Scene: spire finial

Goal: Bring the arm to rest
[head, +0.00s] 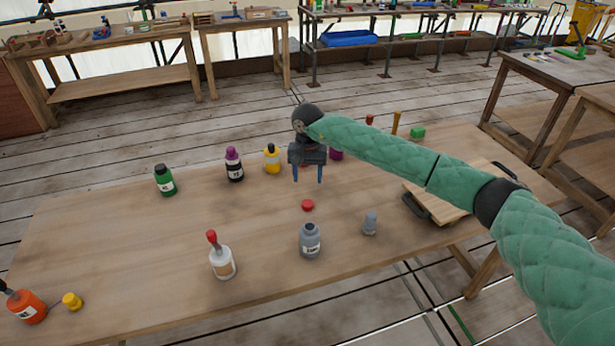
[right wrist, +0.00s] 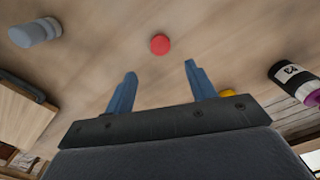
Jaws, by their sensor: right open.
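My right arm, in a green quilted sleeve, reaches in from the right in the head view. Its gripper (head: 308,172) points down above the table (head: 130,245), with its two fingers apart and nothing between them. In the right wrist view the two blue fingers (right wrist: 160,85) are spread and empty. A small red cap (head: 307,205) lies on the table just in front of the gripper; it also shows in the right wrist view (right wrist: 160,44), beyond the fingertips. My left gripper is not in view.
Nearby stand a grey bottle (head: 310,242), a grey figure-like piece (head: 370,224), a white bottle with red tip (head: 221,260), and yellow (head: 272,160), black-purple (head: 234,166) and green (head: 165,181) bottles. An orange bottle (head: 27,307) and yellow cap (head: 72,301) are front left. A wooden board (head: 440,203) lies right.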

